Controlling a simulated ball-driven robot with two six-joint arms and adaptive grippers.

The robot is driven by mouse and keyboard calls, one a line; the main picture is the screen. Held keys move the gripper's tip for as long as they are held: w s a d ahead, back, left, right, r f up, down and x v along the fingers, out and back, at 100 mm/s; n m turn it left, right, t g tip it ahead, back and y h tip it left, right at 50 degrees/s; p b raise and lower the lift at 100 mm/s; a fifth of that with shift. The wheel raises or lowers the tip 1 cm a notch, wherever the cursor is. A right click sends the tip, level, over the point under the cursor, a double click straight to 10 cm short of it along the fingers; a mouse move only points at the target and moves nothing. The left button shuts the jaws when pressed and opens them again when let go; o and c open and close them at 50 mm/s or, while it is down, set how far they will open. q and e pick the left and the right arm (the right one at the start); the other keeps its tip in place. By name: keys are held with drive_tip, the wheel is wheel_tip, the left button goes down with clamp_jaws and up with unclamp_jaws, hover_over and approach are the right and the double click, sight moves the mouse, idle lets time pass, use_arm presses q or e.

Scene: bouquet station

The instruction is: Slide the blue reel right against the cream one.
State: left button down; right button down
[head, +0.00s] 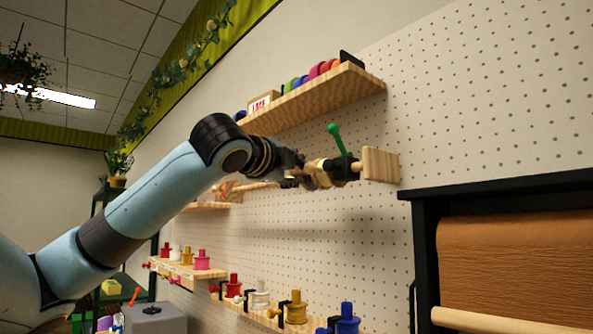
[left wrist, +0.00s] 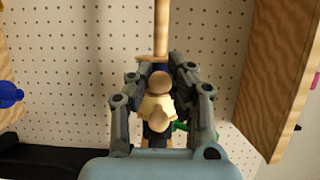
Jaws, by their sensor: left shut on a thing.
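My left gripper (head: 300,178) reaches in from the left onto the wooden rod (head: 258,186) on the pegboard wall. In the left wrist view its fingers (left wrist: 161,75) are closed around the blue reel (left wrist: 160,67), of which only a narrow blue band shows by a wooden flange. The cream reel (left wrist: 155,108) sits on the same rod, to the right of the blue one in the head view, also partly seen there (head: 325,174). The fingers cover much of both reels, so I cannot tell whether they touch. My right gripper is not in view.
A green lever (head: 338,140) rises from a dark piece on the rod beside the cream reel. A wooden end block (head: 381,165) stands further right. An upper shelf (head: 325,100) hangs above, a lower spool shelf (head: 258,314) below.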

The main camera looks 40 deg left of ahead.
use_arm(q)
drive_tip(key=shift+d, duration=0.15)
drive_tip(key=c, duration=1.2)
unclamp_jaws()
drive_tip(key=shift+w+d, duration=0.1)
drive_tip(key=shift+o, duration=0.2)
